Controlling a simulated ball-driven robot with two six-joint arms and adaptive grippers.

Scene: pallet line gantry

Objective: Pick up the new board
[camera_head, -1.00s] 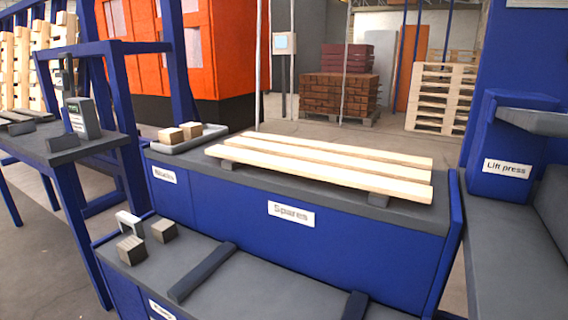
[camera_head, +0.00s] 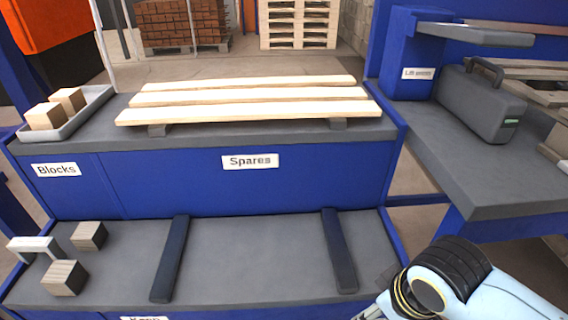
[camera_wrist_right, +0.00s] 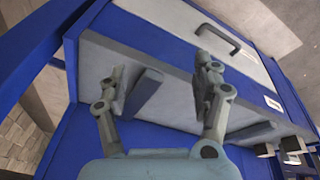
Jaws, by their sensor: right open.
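Three pale wooden boards (camera_head: 250,97) lie side by side on dark rests on top of the blue unit labelled "Spares" (camera_head: 250,161) in the head view. The nearest board (camera_head: 250,112) is the longest in the picture. My right arm enters the head view at the bottom right, below and right of the boards and well apart from them. In the right wrist view my right gripper (camera_wrist_right: 163,82) has its two fingers spread, with nothing between them. No pale board shows in that view. My left gripper is not in view.
A lower grey shelf (camera_head: 252,260) carries two dark bars and two wooden blocks. A tray (camera_head: 72,124) with two blocks stands left of the boards. On the right are the lift press (camera_head: 416,55) and a bench with a grey case (camera_head: 482,105). The space above the boards is clear.

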